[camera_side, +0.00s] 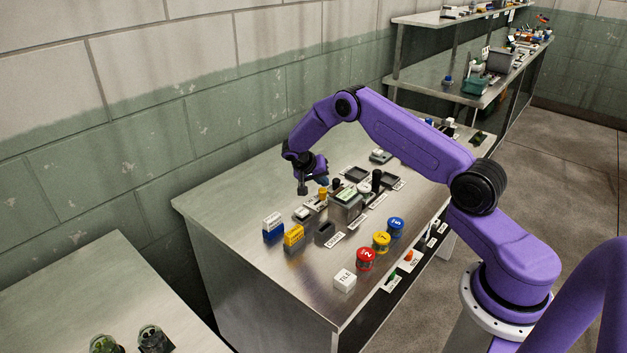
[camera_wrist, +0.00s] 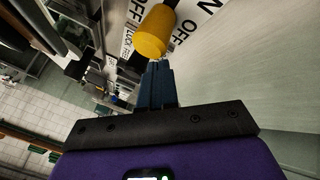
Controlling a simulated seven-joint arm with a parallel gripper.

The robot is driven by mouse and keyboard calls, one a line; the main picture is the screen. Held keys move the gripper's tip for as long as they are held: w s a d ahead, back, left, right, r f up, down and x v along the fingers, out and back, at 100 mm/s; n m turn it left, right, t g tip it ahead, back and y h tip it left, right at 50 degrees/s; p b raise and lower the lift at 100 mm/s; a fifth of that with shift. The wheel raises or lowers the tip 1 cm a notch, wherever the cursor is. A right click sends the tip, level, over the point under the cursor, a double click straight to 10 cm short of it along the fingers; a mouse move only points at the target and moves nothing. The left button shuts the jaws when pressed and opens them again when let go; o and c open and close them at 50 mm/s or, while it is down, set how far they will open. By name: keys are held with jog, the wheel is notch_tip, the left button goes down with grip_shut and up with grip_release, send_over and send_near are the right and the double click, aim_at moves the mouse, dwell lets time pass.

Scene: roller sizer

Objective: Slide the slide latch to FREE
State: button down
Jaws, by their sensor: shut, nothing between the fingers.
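My gripper (camera_side: 303,188) is above the metal bench at the back left of the grey machine. In the wrist view its dark blue fingers (camera_wrist: 157,70) are together and empty. Their tips are close to a yellow cylindrical knob (camera_wrist: 155,32); I cannot tell whether they touch it. The yellow knob also shows in the side view (camera_side: 323,193), just right of my gripper. A white label with small lettering (camera_wrist: 127,45), seemingly LOCK and FREE, lies beside the knob. The slide latch itself and its position cannot be made out clearly.
White OFF labels (camera_wrist: 187,32) lie around the knob. A grey machine with a greenish display (camera_side: 345,203) stands right of my gripper. Blue (camera_side: 273,228) and yellow (camera_side: 293,237) blocks and numbered rollers (camera_side: 381,242) stand toward the front. The bench's left part is clear.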

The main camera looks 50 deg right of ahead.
jog(key=shift+s+d, duration=0.2)
jog(key=shift+s, duration=0.1)
jog(key=shift+d, duration=1.85)
jog(key=shift+w+a, duration=0.45)
jog(key=shift+w+a+f, duration=0.15)
jog(key=shift+w+a, duration=1)
jog(key=v, duration=0.9)
jog(key=shift+a+r, duration=0.2)
jog(key=shift+r, duration=0.2)
jog(key=shift+s+a, duration=0.1)
